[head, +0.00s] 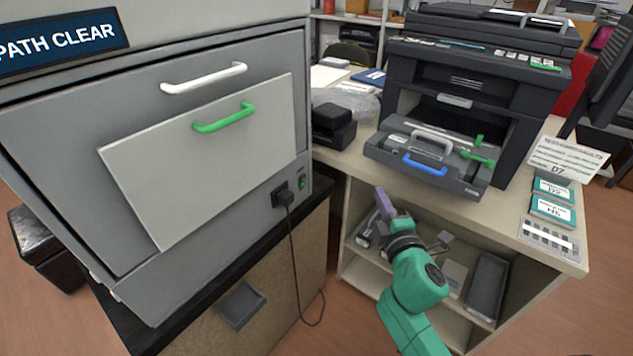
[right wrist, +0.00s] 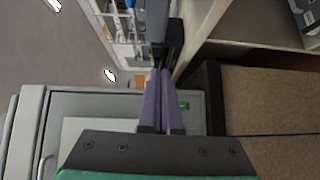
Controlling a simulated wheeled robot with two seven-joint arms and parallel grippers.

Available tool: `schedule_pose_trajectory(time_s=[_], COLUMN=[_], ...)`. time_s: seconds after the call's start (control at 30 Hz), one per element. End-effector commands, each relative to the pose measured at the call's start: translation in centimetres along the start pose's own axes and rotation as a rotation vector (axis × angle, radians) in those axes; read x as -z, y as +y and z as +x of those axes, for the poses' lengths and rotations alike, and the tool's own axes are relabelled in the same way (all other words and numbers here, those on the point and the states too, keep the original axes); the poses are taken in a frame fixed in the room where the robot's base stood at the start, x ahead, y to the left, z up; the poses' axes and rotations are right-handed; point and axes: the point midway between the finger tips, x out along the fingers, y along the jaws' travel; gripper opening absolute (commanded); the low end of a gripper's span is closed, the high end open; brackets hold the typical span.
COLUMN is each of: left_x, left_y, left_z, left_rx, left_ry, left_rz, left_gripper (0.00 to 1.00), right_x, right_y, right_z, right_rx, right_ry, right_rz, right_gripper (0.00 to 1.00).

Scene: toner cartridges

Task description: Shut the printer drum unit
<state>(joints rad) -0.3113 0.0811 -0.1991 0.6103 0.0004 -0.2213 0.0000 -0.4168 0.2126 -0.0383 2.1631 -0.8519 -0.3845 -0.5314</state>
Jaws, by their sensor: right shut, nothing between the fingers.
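The dark printer (head: 475,85) stands on the counter at the right in the head view. Its drum unit (head: 405,133) sticks out at the front, with a grey handle on top, a blue handle on its front and green levers at its right. My right gripper (head: 383,203) is below and left of the drum unit, apart from it, in front of the counter's edge. Its purple fingers point up in the head view. They also show in the right wrist view (right wrist: 164,75), shut together and empty. My left gripper is not in view.
A big grey cabinet (head: 80,110) with white and green handles fills the left, its plug and cable (head: 292,230) hanging down. A small black device (head: 333,126) stands left of the printer. Labelled boxes (head: 553,210) lie at the counter's right. Open shelves (head: 345,262) are below.

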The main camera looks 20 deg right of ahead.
Motion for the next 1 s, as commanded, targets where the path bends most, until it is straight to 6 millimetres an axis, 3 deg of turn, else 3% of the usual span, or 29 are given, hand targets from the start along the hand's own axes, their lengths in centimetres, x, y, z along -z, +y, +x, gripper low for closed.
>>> schedule_pose_trajectory(time_s=[0.1, 0.23, 0.4, 0.63, 0.7, 1.0], left_x=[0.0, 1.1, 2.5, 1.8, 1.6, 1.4], left_y=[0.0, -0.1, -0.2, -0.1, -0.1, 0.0], left_z=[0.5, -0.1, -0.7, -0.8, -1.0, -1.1], left_rx=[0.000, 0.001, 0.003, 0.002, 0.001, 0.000], left_ry=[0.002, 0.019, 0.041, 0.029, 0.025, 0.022], left_rz=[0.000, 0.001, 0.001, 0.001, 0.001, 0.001], left_gripper=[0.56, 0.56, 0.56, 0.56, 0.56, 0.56], right_x=[0.1, 0.1, 0.1, 0.1, -1.1, -2.8], right_y=[1.8, 2.2, 2.4, 2.5, 2.5, 2.4], right_z=[-0.3, 1.2, 4.8, 9.9, 10.8, 12.4], right_rx=[-0.048, -0.050, -0.049, -0.048, -0.044, -0.043], right_ry=[-0.003, -0.002, -0.002, -0.002, -0.004, -0.002], right_rz=[-0.033, -0.031, -0.030, -0.027, -0.029, -0.027], right_gripper=[0.00, 0.00, 0.00, 0.00, 0.00, 0.00])
